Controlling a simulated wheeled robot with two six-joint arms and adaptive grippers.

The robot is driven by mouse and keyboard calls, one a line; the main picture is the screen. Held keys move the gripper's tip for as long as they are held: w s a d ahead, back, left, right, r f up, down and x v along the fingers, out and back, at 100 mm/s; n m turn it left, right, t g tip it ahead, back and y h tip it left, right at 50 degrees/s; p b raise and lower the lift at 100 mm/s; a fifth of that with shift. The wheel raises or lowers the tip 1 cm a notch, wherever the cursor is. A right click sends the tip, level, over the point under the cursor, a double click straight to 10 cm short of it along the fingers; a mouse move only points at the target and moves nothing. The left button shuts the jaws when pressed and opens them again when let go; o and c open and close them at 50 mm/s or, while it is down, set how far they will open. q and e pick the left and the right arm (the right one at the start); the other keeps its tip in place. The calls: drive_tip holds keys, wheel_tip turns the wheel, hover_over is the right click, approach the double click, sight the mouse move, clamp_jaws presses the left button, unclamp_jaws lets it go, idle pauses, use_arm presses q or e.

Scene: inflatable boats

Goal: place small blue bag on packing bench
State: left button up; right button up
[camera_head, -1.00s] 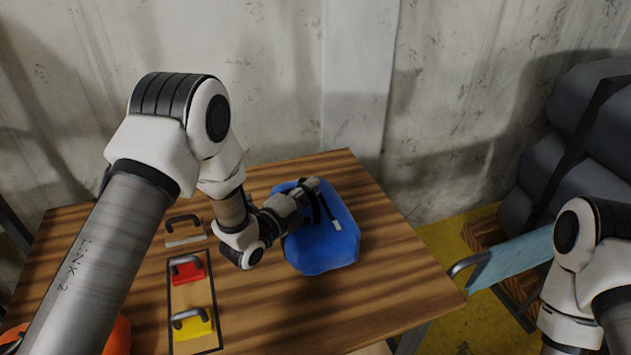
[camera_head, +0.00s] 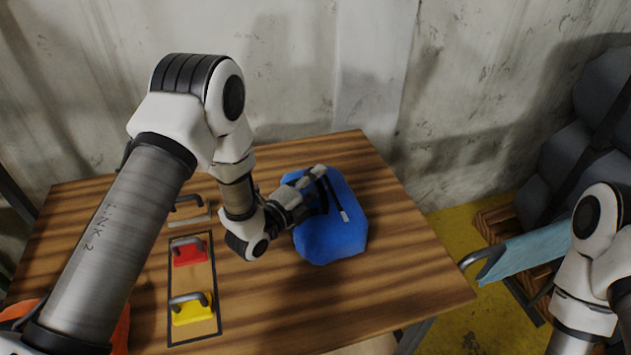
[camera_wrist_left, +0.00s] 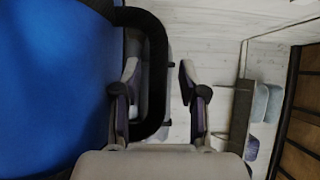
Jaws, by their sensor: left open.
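The small blue bag (camera_head: 330,232) rests on the wooden packing bench (camera_head: 412,262), right of the bench's middle. It has a black strap handle (camera_head: 336,198). My left gripper (camera_head: 320,178) is at the bag's top, by the handle, with its fingers apart. In the left wrist view the bag (camera_wrist_left: 55,85) fills the left side. The black handle (camera_wrist_left: 157,70) loops out from it, and part of the loop lies between the open fingertips (camera_wrist_left: 158,82). The left finger appears to be inside the loop. My right gripper is out of view.
A framed board on the bench holds a red handled block (camera_head: 190,252) and a yellow one (camera_head: 192,310). A pale handled block (camera_head: 190,217) lies behind it. An orange item (camera_head: 118,330) is at lower left. A blue panel (camera_head: 525,255) and dark rolls (camera_head: 590,140) stand at right.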

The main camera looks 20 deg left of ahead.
use_arm(q)
drive_tip(key=shift+s+a+f, duration=0.1)
drive_tip(key=b+v, duration=0.2)
drive_tip(key=v, duration=0.9)
drive_tip(key=shift+s, duration=0.4)
drive_tip(key=shift+a, duration=0.1)
